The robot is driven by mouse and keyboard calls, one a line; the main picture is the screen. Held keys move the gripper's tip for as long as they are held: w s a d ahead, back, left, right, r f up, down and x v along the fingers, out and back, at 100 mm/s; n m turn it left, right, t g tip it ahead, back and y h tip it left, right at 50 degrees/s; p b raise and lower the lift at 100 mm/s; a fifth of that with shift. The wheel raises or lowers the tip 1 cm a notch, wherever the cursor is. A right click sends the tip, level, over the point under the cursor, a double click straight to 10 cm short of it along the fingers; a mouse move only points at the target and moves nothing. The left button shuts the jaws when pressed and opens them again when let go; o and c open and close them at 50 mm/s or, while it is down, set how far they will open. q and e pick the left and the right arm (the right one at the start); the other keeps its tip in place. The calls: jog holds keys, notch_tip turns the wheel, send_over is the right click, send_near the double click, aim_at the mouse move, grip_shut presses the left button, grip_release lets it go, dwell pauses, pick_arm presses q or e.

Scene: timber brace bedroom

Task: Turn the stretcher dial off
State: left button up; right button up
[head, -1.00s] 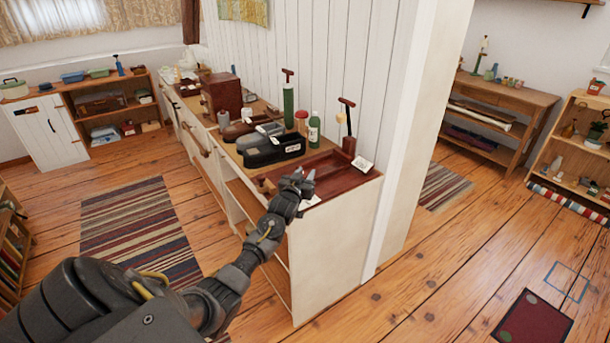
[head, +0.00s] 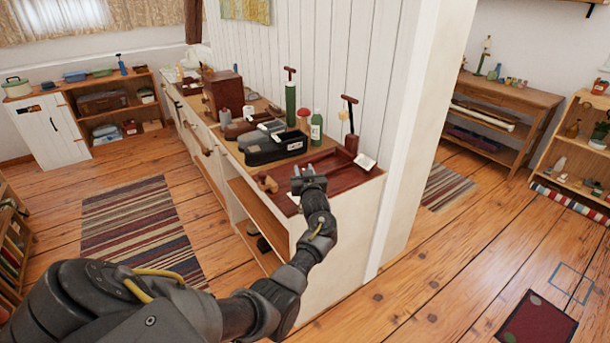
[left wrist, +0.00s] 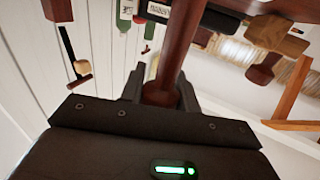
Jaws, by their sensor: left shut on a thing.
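My left gripper (head: 308,180) is at the front part of the dark red tray-like wooden piece (head: 345,176) on the counter's near end. In the left wrist view, its fingers (left wrist: 162,92) are shut on a red-brown, rounded wooden part (left wrist: 160,92) that joins a long bar of the same colour. I cannot tell for sure whether this part is the stretcher dial; no marking on it shows. In the head view the gripper hides it. My right gripper is not in view.
A small wooden peg-like piece (head: 267,183) stands left of the gripper. Behind are a black box-like item (head: 275,150), a green bottle (head: 316,128) and a green pump (head: 290,100). A white wall end (head: 405,130) rises at the right. A striped rug (head: 140,225) lies left.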

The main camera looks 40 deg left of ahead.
pick_arm(q)
jog(key=shift+f+n+g+y+b, duration=0.15)
jog(key=shift+n+g+y+b, duration=0.25)
jog(key=shift+n+g+y, duration=0.15)
jog(key=shift+s+a+n+g+y+b, duration=0.1)
jog(key=shift+n+g+y+b, duration=0.2)
jog(key=shift+g, duration=0.35)
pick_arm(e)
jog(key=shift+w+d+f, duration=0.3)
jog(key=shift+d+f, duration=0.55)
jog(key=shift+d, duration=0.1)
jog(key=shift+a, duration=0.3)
pick_arm(q)
jog(key=o, duration=0.9)
jog(key=shift+o, duration=0.3)
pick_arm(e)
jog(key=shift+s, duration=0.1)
